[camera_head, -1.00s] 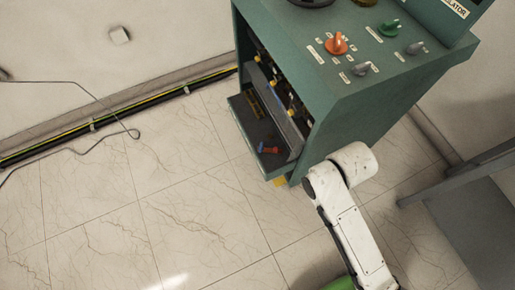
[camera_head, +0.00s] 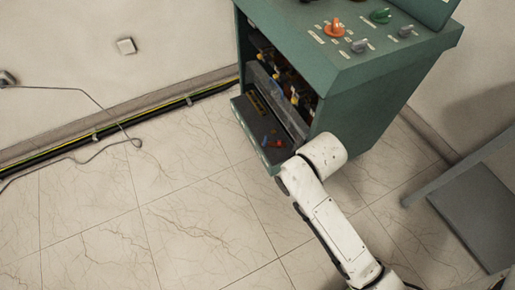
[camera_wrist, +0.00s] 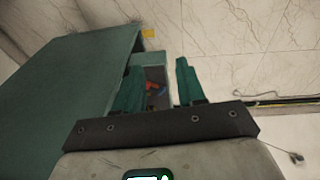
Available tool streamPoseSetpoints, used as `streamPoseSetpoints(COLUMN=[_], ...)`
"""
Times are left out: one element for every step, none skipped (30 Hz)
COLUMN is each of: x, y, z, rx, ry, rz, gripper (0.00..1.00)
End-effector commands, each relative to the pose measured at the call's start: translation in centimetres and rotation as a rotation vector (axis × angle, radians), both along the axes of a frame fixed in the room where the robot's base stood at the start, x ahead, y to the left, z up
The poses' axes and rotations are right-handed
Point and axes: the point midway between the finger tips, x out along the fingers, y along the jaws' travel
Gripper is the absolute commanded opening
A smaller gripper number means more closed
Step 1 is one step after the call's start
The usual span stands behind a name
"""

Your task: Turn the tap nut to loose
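The green cabinet (camera_head: 380,95) stands open at its front, with dark parts inside (camera_head: 290,72) and a pulled-out tray (camera_head: 247,117) low down. I cannot make out a tap nut for sure. A red piece (camera_head: 277,143) and a blue piece (camera_head: 265,139) lie on the tray. My gripper (camera_wrist: 158,64) shows in the wrist view with its two green fingers apart and nothing between them touching. The red piece (camera_wrist: 152,86) and the blue piece (camera_wrist: 162,93) show beyond, in the gap between the fingers. In the head view my white arm hides the gripper.
An orange knob (camera_head: 334,27), a green knob (camera_head: 380,15) and grey knobs sit on the cabinet top. A grey bench-like thing (camera_head: 465,200) stands at the right. Cables (camera_head: 150,117) run along the wall foot.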

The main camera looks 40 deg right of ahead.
Motion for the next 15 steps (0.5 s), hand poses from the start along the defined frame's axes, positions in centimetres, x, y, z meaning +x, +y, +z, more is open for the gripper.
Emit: streamPoseSetpoints(x=[0.9,1.3,1.9,2.4,3.0,3.7,4.4,5.1,6.1,7.0,7.9,9.1,10.0,10.9,12.1], y=[-0.3,-0.6,-0.8,-1.1,-1.3,-1.7,-2.0,-2.3,-2.7,-3.1,-3.5,-4.1,-4.5,-4.9,-5.4], z=[-1.1,-1.6,-2.0,-2.4,-2.8,-3.4,-4.0,-4.5,-5.3,-5.8,-6.4,-7.2,-7.8,-8.3,-8.8], rx=[-0.006,-0.009,-0.014,-0.018,-0.021,-0.027,-0.031,-0.035,-0.04,-0.045,-0.05,-0.055,-0.059,-0.063,-0.067], ry=[-0.008,-0.012,-0.018,-0.021,-0.027,-0.033,-0.039,-0.046,-0.055,-0.063,-0.072,-0.083,-0.092,-0.1,-0.113], rz=[-0.017,-0.03,-0.047,-0.059,-0.073,-0.094,-0.111,-0.129,-0.156,-0.178,-0.203,-0.237,-0.262,-0.288,-0.32], gripper=[0.39,0.39,0.39,0.39,0.39,0.39,0.39,0.39,0.39,0.39,0.39,0.39,0.39,0.39,0.39])
